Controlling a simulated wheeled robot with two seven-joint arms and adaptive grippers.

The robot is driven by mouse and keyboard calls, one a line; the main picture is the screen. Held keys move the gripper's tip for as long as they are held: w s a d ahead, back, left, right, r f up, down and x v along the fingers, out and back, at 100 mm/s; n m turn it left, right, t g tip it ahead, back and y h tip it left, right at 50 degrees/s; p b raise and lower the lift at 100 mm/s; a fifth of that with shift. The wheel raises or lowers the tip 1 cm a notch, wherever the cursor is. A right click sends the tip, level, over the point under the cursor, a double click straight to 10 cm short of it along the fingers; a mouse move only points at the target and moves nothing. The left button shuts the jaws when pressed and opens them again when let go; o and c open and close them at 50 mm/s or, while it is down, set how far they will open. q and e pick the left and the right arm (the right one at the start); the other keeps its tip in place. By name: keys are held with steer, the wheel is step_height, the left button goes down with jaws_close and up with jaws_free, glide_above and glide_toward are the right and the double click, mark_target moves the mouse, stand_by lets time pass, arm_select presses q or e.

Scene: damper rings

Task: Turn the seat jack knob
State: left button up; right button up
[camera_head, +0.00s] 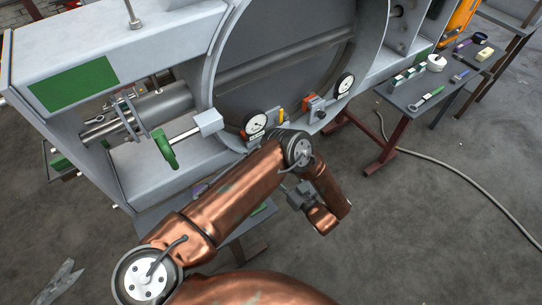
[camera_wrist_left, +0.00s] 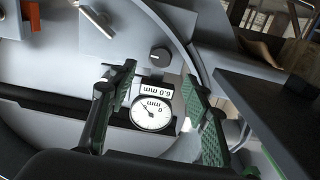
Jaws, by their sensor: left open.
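In the left wrist view a round dark knob (camera_wrist_left: 161,54) sits on the pale grey machine face, just beyond my fingertips. I cannot be sure it is the seat jack knob. My left gripper (camera_wrist_left: 158,78) is open, with green-padded fingers apart and nothing held. A white dial gauge (camera_wrist_left: 152,113) with an upside-down "6.0 mm" label shows between the fingers. In the head view my copper arm reaches up from below and bends down; its fingertips cannot be made out. My right gripper is in neither view.
A green handle (camera_head: 165,149) hangs left. A tool table (camera_head: 410,95) stands right. A cable (camera_head: 460,168) crosses the floor.

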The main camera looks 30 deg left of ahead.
arm_select(q)
steer(key=x, duration=0.8)
steer(key=shift+b, duration=0.45)
steer(key=shift+f, duration=0.15)
steer(key=c, duration=1.2)
